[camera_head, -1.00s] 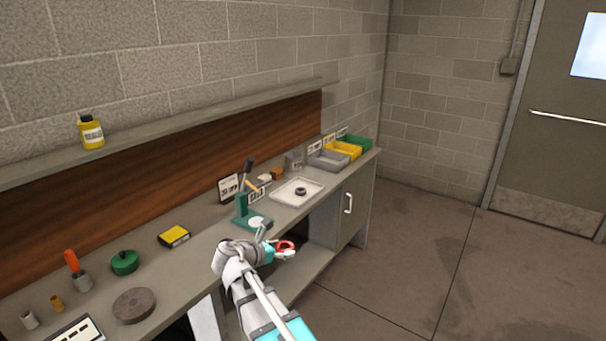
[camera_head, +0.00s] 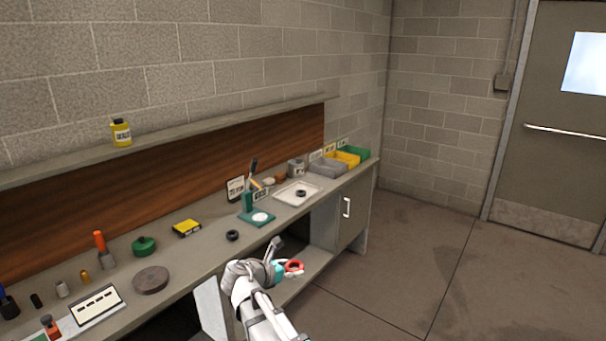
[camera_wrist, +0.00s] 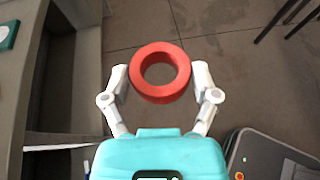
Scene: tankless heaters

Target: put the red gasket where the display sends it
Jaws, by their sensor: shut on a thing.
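The red gasket (camera_head: 294,266) is a thick ring held in front of the bench, above the floor. It also shows in the wrist view (camera_wrist: 160,72), clamped between the two fingers. My gripper (camera_head: 288,270) is shut on its outer sides; the fingers show in the wrist view (camera_wrist: 160,84). A small framed panel (camera_head: 235,188) with dark marks stands at the back of the bench, possibly the display; its text is too small to read. A green stand with a white round plate (camera_head: 261,217) is beside it. Grey (camera_head: 328,168), yellow (camera_head: 346,159) and green (camera_head: 355,153) bins stand at the far right end.
A white tray (camera_head: 282,199) holds a dark ring (camera_head: 300,193). Another black ring (camera_head: 233,235) lies on the bench. A yellow-black box (camera_head: 186,228), green pot (camera_head: 144,246) and brown disc (camera_head: 151,280) lie left. Floor (camera_head: 400,270) to the right is clear.

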